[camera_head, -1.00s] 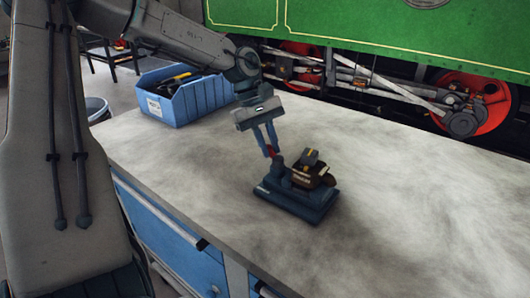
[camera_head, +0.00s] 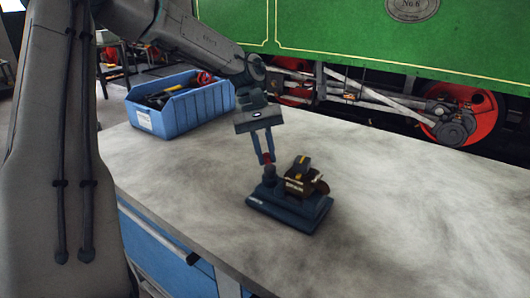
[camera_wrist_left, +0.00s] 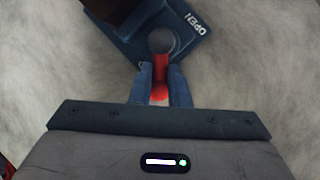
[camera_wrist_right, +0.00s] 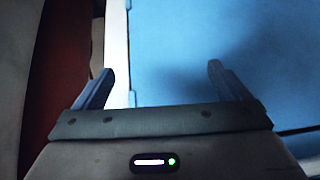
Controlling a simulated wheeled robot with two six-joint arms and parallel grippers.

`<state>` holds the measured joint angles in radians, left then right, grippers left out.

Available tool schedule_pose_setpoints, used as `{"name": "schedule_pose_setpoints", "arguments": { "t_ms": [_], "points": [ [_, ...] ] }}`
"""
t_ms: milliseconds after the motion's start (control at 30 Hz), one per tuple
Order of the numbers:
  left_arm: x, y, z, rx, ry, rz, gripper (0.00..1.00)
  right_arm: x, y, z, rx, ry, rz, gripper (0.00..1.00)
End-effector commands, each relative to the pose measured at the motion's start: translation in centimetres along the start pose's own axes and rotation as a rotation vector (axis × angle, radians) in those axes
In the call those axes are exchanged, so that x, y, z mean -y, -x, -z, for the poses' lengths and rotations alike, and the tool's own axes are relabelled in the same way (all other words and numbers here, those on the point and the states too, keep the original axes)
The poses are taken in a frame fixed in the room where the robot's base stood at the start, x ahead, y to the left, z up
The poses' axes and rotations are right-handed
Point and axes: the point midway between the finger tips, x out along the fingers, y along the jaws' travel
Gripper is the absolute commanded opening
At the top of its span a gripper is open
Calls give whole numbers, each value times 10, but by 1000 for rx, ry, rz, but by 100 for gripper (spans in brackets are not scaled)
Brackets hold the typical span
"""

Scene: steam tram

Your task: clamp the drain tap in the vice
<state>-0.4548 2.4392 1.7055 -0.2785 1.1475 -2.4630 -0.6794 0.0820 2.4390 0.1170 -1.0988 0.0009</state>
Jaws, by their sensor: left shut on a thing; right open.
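The blue vice (camera_head: 290,217) stands on the grey bench top. A dark brown block with yellow and brass-coloured parts (camera_head: 303,178) sits at its jaws; I cannot tell how much of it is the drain tap. My left gripper (camera_head: 264,158) points down at the vice's back left and is shut on a red lever (camera_wrist_left: 161,67). In the left wrist view the lever joins a round knob (camera_wrist_left: 163,40) on the vice, near the word OPEN. My right gripper (camera_wrist_right: 162,80) is open and empty, in front of a blue panel, and is outside the head view.
A blue bin (camera_head: 180,107) with dark and red-handled tools stands at the bench's back left. The bench top (camera_head: 420,215) is clear to the right of the vice. Blue drawers (camera_head: 165,255) are below the front edge. A green tram (camera_head: 360,35) stands behind.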

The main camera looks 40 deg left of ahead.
Motion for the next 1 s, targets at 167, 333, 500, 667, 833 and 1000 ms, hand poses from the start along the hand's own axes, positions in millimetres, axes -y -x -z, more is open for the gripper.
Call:
{"name": "schedule_pose_setpoints", "arguments": {
  "t_ms": [167, 333, 500, 667, 833, 1000],
  "points": [
    [0, 1, 1, -4, 0, -2, 21, 0, 0, 0, 0, 0, 0, 95],
    [0, 1, 0, -2, 0, -2, 37, 0, 0, 0, 1, 0, 0, 95],
    [0, 1, 0, -1, 1, -1, 37, 0, 0, 0, 1, 0, 0, 95],
    [-1, 11, 0, -3, 1, -3, 37, 0, 1, 0, 4, 0, -1, 95],
    [-1, 44, 1, -5, 1, -4, 37, 0, 2, -1, 15, 2, -4, 95],
    [-1, 78, 1, -5, 1, -4, 37, -2, 4, -2, 36, 5, -9, 95]
  ]
}}
